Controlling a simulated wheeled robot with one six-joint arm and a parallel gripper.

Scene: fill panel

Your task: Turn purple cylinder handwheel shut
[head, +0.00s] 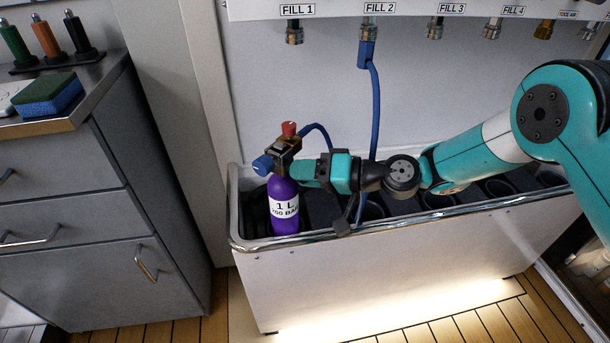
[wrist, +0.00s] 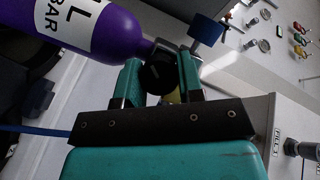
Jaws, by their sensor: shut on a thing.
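The purple cylinder (head: 284,206), labelled 1 L, stands upright at the left end of the metal trough. Its valve (head: 285,148) carries a red cap (head: 289,128) on top and a blue knob (head: 263,165) on the left. I cannot tell for sure which part is the handwheel. My gripper (head: 300,168) reaches in from the right at the valve. In the wrist view its fingers (wrist: 162,80) close around a dark round part (wrist: 157,74) at the cylinder's neck. The blue knob (wrist: 206,28) stands beyond the right finger, and the purple body (wrist: 95,32) is upper left.
A blue hose (head: 375,100) hangs from FILL 2 (head: 379,8) behind my arm, and a loop of it shows near the valve. The trough rim (head: 400,212) runs below my arm. A grey cabinet (head: 90,200) stands left, with a sponge (head: 47,93) on it.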

